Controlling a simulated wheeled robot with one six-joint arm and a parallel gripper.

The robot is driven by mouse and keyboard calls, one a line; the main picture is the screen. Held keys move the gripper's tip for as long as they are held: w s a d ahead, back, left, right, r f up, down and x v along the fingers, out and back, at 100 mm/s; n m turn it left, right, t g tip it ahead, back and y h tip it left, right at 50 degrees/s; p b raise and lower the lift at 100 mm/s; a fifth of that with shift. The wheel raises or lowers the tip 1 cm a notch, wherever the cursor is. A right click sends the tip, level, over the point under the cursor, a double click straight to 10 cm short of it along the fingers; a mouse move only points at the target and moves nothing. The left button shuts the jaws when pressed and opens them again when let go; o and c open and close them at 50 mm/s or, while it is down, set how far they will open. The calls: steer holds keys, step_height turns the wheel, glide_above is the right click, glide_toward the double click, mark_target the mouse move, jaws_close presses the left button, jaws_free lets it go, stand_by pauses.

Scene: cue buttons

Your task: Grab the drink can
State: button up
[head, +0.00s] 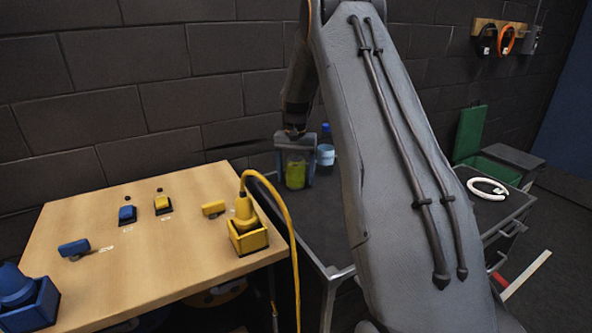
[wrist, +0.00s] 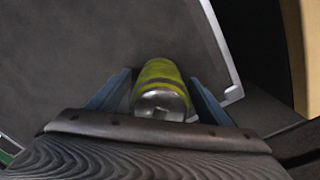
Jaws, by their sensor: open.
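The drink can (head: 295,173) is yellow-green and stands upright on the dark cart top behind the wooden table. In the wrist view the can (wrist: 160,88) shows its silver top and a darker band, between the two blue-grey fingers. My gripper (head: 295,170) is open and points down, with a finger on each side of the can.
A light blue cup (head: 326,155) and a dark blue bottle (head: 326,132) stand just right of the gripper. The wooden table (head: 150,240) holds buttons and a yellow plug box (head: 247,238) with a cable. A white ring (head: 487,188) lies on the cart's right part.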

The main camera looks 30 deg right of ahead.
steer(key=shift+f, duration=0.6)
steer(key=c, duration=1.1)
